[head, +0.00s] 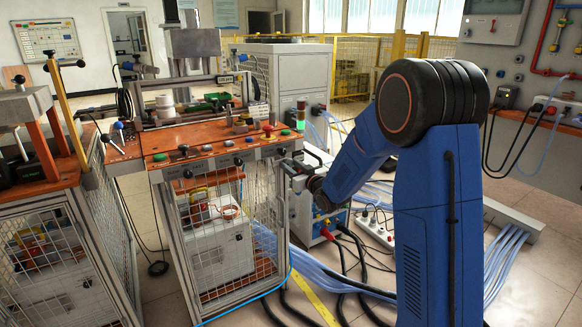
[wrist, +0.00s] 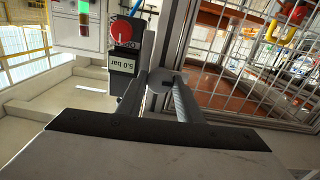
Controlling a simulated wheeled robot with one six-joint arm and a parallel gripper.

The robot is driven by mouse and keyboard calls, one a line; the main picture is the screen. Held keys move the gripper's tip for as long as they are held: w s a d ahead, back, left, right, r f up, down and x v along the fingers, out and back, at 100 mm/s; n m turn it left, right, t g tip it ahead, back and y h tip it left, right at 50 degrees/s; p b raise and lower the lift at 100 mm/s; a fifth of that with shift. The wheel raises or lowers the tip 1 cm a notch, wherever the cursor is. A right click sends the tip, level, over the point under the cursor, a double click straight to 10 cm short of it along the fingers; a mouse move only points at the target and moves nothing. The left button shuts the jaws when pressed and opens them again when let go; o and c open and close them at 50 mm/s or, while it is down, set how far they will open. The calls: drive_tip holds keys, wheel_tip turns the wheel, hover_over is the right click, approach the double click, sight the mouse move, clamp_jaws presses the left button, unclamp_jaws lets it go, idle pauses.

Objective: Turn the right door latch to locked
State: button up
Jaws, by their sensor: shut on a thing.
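The right door latch (wrist: 165,79) is a pale grey round piece with a dark slot, on the grey frame post beside the mesh door. My gripper (wrist: 164,92) has its two grey fingers closed on either side of it in the wrist view. In the head view my gripper (head: 287,166) reaches the right front corner of the orange-topped station, and the latch is hidden there. The mesh door (head: 226,235) stands below the station top, and its mesh shows again on the right of the wrist view (wrist: 235,50). I cannot tell the latch's exact angle.
Close by the latch in the wrist view are a red button (wrist: 124,31), an upside-down "5.0 bar" label (wrist: 121,66) and a lit green lamp (wrist: 84,7). A power strip (head: 375,229) and cables lie on the floor. A second mesh station (head: 65,260) stands at the left.

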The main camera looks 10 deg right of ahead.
drive_tip(key=shift+f+m, duration=0.15)
drive_tip(key=shift+m, duration=0.25)
drive_tip(key=o, duration=1)
drive_tip(key=shift+o, duration=0.2)
drive_tip(key=v, duration=1.7)
drive_tip(key=shift+s, duration=0.2)
drive_tip(key=shift+d, duration=0.1)
drive_tip(key=shift+r, duration=0.2)
